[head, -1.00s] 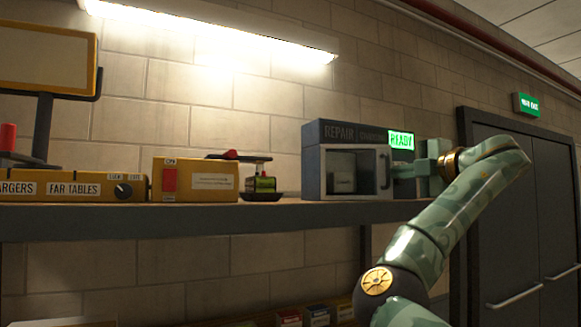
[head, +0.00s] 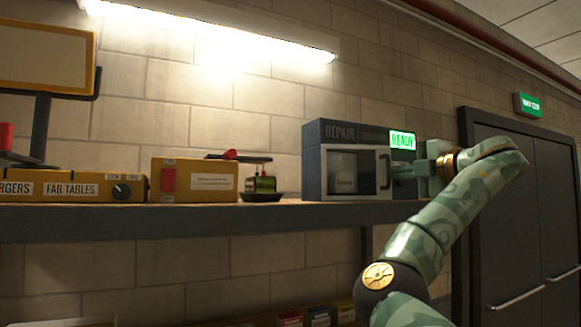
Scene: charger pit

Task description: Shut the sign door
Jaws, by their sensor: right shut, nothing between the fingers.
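A dark grey cabinet (head: 313,165) marked REPAIR stands on the shelf, with a lit green READY sign (head: 402,140) at its upper right. Its door (head: 357,172) has a window and a vertical handle (head: 385,171) on the right. The door looks flush with the front, though a small gap would be hard to tell. A small pale object shows dimly behind the window. My right gripper (head: 403,171) is shut and empty, just right of the handle below the READY sign. Whether its tips touch the handle or door is unclear. My left gripper is out of view.
The grey shelf (head: 200,218) runs along the block wall. A yellow box with a red switch (head: 195,181), a small scale-like device (head: 262,186) and a yellow panel with a knob (head: 105,189) stand left of the cabinet. Dark double doors (head: 530,220) are at right.

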